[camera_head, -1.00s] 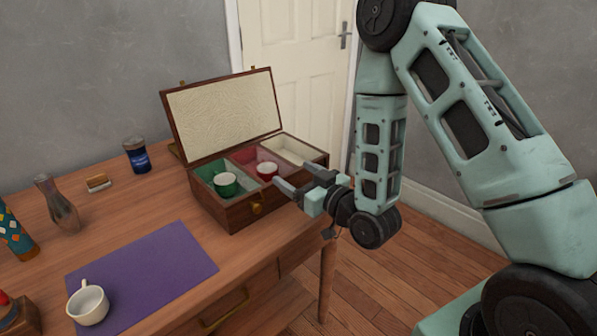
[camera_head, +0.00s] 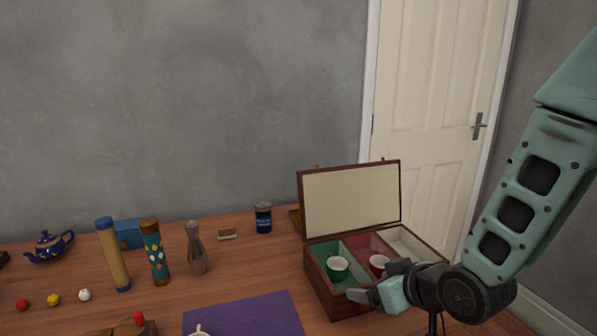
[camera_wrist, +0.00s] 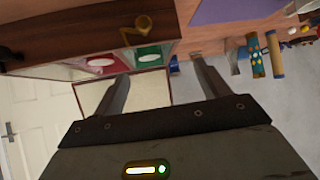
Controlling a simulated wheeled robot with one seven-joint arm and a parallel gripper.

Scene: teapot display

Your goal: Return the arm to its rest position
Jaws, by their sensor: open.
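My gripper (camera_head: 372,288) is at the right of the head view, in front of the open wooden box (camera_head: 318,276). Its fingers are apart and nothing shows between them; the wrist view also shows the two open fingers (camera_wrist: 160,92). The box's lid (camera_head: 350,200) stands raised. The pale compartment (camera_head: 412,243) looks empty in the part that shows. My arm hides part of the box's right side.
A purple mat (camera_head: 250,316) lies at the table front, with a white cup (camera_head: 199,331) cut off at the edge. Bottles, cylinders (camera_head: 113,255), a blue jar (camera_head: 263,218) and a blue teapot (camera_head: 50,246) stand left. A door (camera_head: 440,110) is behind.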

